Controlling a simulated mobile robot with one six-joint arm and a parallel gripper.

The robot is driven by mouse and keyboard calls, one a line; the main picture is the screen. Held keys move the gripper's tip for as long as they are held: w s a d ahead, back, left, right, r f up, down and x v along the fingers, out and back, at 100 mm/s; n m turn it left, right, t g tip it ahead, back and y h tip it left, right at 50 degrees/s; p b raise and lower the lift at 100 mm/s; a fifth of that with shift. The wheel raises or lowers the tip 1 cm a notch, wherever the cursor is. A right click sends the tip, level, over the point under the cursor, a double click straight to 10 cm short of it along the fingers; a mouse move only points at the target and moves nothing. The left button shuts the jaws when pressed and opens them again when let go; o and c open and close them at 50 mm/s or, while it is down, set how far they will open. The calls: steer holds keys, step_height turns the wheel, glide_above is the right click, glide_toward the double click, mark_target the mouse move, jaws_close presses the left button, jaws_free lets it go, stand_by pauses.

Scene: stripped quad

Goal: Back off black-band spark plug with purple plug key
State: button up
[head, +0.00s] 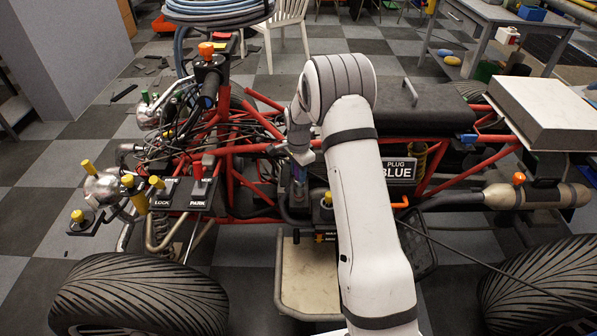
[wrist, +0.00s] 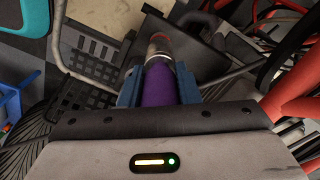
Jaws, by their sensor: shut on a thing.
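My gripper (wrist: 158,88) is shut on the purple plug key (wrist: 160,86), its blue fingers on both sides of the purple handle. The key's metal end with a reddish band (wrist: 158,46) points away from the gripper in the wrist view. In the head view my gripper (head: 299,160) is above the middle of the red quad frame, left of my white arm, with the key small and partly hidden below it. I cannot make out the black-band spark plug in either view. Whether the key touches anything at its tip is unclear.
Red frame tubes (head: 450,170) and hoses surround the gripper. LOCK and PARK panels (head: 180,195) are to the left. A pale footplate (head: 308,278) lies in front, between the big tyres (head: 140,295).

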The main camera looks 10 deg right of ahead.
steer(key=shift+f+b, duration=0.35)
steer(key=shift+f, duration=0.3)
steer(key=shift+n, duration=1.2)
steer(key=shift+n, duration=0.6)
steer(key=shift+w+a+g+h+p, duration=0.4)
steer(key=shift+a+p, duration=0.1)
steer(key=shift+p, duration=0.15)
steer(key=shift+r, duration=0.1)
step_height(320, 180, up, 8)
steer(key=p, duration=0.4)
steer(key=shift+w+a+r+p, duration=0.2)
steer(key=shift+w+a+p, duration=0.05)
steer(key=shift+a+p, duration=0.1)
stand_by(0.8)
steer(key=shift+r, duration=0.1)
